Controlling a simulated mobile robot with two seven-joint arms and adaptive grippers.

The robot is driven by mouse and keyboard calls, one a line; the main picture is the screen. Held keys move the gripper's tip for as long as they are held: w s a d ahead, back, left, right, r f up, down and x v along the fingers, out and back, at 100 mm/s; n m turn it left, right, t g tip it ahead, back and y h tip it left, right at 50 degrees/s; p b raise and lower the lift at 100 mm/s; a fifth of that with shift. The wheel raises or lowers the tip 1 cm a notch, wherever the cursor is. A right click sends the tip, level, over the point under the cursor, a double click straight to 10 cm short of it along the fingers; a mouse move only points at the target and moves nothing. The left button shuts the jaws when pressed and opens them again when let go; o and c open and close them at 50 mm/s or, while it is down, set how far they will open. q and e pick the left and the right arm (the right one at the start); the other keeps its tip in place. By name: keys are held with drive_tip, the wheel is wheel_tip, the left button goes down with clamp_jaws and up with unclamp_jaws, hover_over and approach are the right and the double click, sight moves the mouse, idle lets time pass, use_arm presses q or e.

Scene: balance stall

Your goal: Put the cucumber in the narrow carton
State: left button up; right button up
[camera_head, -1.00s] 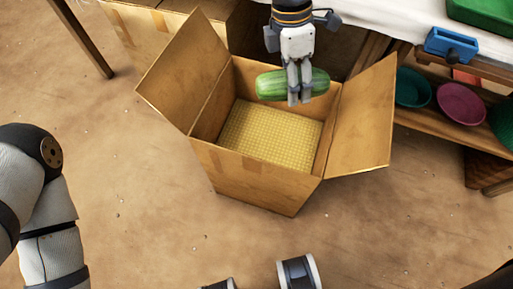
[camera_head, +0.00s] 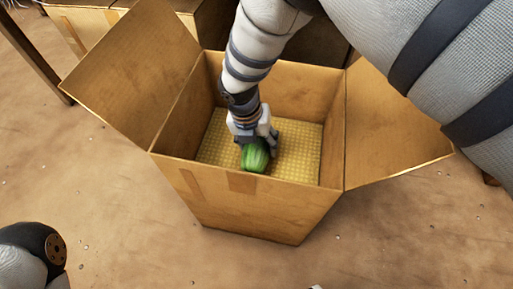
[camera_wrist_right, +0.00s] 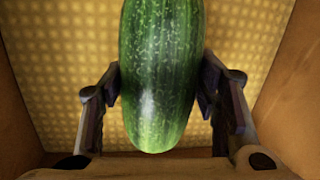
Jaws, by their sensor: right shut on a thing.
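The cucumber (camera_head: 256,156) is green and striped, and it is inside the open cardboard carton (camera_head: 245,205), low over its yellow textured bottom (camera_head: 300,150). My right gripper (camera_head: 256,140) reaches down into the carton and is shut on the cucumber. In the right wrist view the cucumber (camera_wrist_right: 162,75) lies between the two fingers (camera_wrist_right: 162,95), with the yellow bottom behind it. I cannot tell whether the cucumber touches the bottom. My left arm shows at the lower left of the head view, but its gripper is not in view.
The carton's flaps stand open to the left (camera_head: 135,75) and right (camera_head: 390,130). My right arm covers much of the upper right. More cardboard boxes (camera_head: 80,22) stand behind at the upper left. The sandy floor in front is clear.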

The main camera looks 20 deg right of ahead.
drive_tip(key=shift+f, duration=0.95)
drive_tip(key=o, duration=1.5)
drive_tip(key=shift+c, duration=0.2)
drive_tip(key=shift+r, duration=0.1)
drive_tip(key=shift+r, duration=0.1)
drive_tip(key=r+p, duration=0.1)
drive_tip(key=r, duration=0.3)
drive_tip(key=a+r+p, duration=0.1)
drive_tip(key=r, duration=0.3)
drive_tip(key=a+r+p, duration=0.1)
drive_tip(key=r+p, duration=0.1)
drive_tip(key=r, duration=0.2)
drive_tip(key=shift+s, duration=0.15)
